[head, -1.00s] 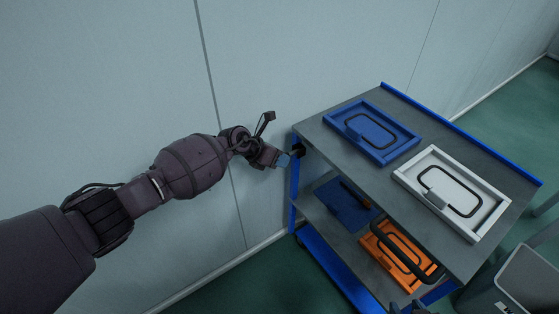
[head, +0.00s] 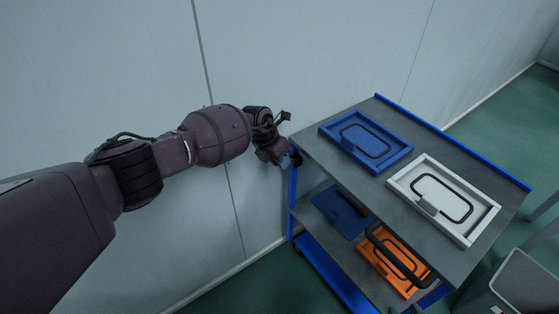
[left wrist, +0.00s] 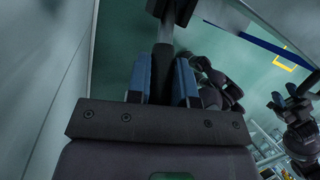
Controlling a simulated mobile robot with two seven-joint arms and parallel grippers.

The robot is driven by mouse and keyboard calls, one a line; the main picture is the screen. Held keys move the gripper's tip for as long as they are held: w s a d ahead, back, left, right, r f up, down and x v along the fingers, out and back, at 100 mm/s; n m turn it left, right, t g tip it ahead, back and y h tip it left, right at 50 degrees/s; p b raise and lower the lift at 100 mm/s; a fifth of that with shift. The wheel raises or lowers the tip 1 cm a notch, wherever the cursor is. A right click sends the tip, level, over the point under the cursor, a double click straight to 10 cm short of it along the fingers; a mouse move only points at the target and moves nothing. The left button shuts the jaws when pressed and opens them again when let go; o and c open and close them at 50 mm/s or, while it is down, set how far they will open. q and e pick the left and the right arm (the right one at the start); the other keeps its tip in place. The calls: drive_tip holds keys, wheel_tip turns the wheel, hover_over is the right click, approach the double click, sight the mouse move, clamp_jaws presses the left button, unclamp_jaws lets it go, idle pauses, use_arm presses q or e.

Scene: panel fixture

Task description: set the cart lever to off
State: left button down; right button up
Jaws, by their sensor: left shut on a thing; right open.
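The cart (head: 340,165) stands against the wall, with a grey top and blue edges. My left gripper (head: 288,160) is at the cart's near-left top corner in the head view. In the left wrist view its two blue fingers (left wrist: 162,82) are shut on a dark bar, the lever (left wrist: 163,60), which runs between them. The lever is mostly hidden by the gripper in the head view, and its off marking cannot be made out. My right gripper (head: 415,308) shows only as a dark tip at the bottom edge of the head view, away from the lever.
A blue tray-like panel (head: 325,129) and a white one (head: 395,182) lie on the cart top. An orange panel (head: 375,262) and a dark blue one (head: 335,212) lie on the lower shelf. A grey bin (head: 525,285) stands at the lower right.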

use_arm(q)
drive_tip(key=shift+a+f, duration=0.1)
drive_tip(key=c, duration=1)
unclamp_jaws()
drive_tip(key=shift+r, duration=0.4)
drive_tip(key=p+v, duration=0.3)
drive_tip(key=v, duration=0.7)
